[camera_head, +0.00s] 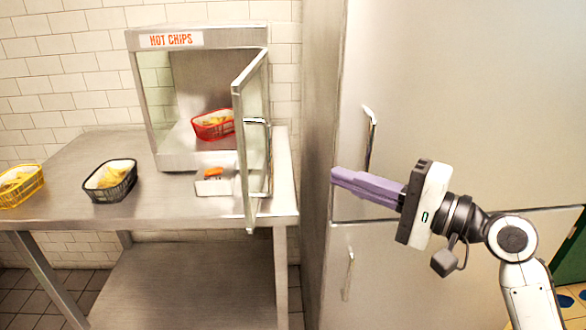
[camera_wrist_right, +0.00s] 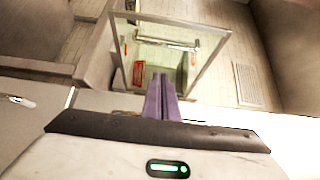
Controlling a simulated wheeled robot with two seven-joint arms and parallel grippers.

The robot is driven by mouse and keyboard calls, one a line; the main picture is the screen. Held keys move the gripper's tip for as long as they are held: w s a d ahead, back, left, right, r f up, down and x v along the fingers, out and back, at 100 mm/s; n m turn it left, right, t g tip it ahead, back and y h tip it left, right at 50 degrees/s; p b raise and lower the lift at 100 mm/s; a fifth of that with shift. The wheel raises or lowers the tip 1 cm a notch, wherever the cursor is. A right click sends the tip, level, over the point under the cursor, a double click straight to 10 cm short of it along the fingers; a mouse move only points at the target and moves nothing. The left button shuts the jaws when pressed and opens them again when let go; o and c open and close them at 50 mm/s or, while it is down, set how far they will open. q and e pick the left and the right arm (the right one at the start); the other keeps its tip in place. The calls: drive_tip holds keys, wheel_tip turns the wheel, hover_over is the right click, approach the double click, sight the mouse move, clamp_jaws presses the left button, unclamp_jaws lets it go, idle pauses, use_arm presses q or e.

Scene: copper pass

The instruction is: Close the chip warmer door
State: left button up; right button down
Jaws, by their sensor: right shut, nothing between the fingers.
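The chip warmer (camera_head: 150,90) is a steel cabinet with a "HOT CHIPS" label, standing on a steel table. Its glass door (camera_head: 257,150) is hinged on the right side and stands wide open toward me, with a metal bar handle (camera_head: 269,160) on it. A red basket of chips (camera_head: 213,124) sits inside. My right gripper (camera_head: 334,180) has purple fingers, is shut and empty, and is to the right of the door, apart from it. In the right wrist view the fingers (camera_wrist_right: 161,98) point toward the framed glass door (camera_wrist_right: 205,65). My left gripper is not in view.
A black basket (camera_head: 110,182) and a yellow basket (camera_head: 20,186) of chips sit on the table (camera_head: 60,170) left of the warmer. A small white item with an orange top (camera_head: 213,184) lies before it. A large steel fridge (camera_head: 450,90) with handles stands at right, close behind my right gripper.

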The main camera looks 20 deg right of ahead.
drive_tip(key=w+a+p, duration=0.2)
drive_tip(key=w+a, duration=0.4)
drive_tip(key=a, duration=0.1)
drive_tip(key=shift+w+a, duration=0.2)
drive_tip(key=shift+a, duration=0.15)
drive_tip(key=shift+f, duration=0.1)
